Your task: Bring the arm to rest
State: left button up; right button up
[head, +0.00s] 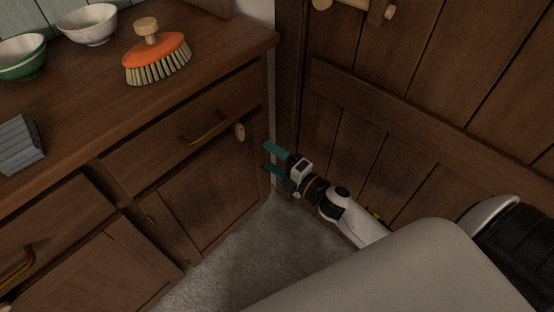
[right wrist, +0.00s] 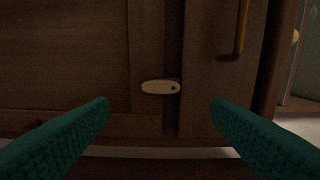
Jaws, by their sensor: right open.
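My right gripper (head: 270,158) reaches in from the right in the head view, its teal fingers apart and empty. It hangs in the air in front of the wooden door, to the right of the dark wooden cabinet. In the right wrist view the same gripper (right wrist: 161,106) shows its two teal fingers wide apart, with nothing between them. Beyond them is a pale oval latch (right wrist: 160,87) on the cabinet front; a pale latch also shows in the head view (head: 240,132). My left gripper is in neither view.
The cabinet top (head: 75,105) holds an orange brush (head: 157,55), a white bowl (head: 88,26), a green bowl (head: 22,60) and a grey block (head: 20,146). The cabinet drawer has a brass handle (head: 203,129). A plank door (head: 420,120) stands behind my right arm. The grey floor (head: 235,262) is clear.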

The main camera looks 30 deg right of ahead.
jog(key=shift+s+d, duration=0.25)
jog(key=shift+s, duration=0.3)
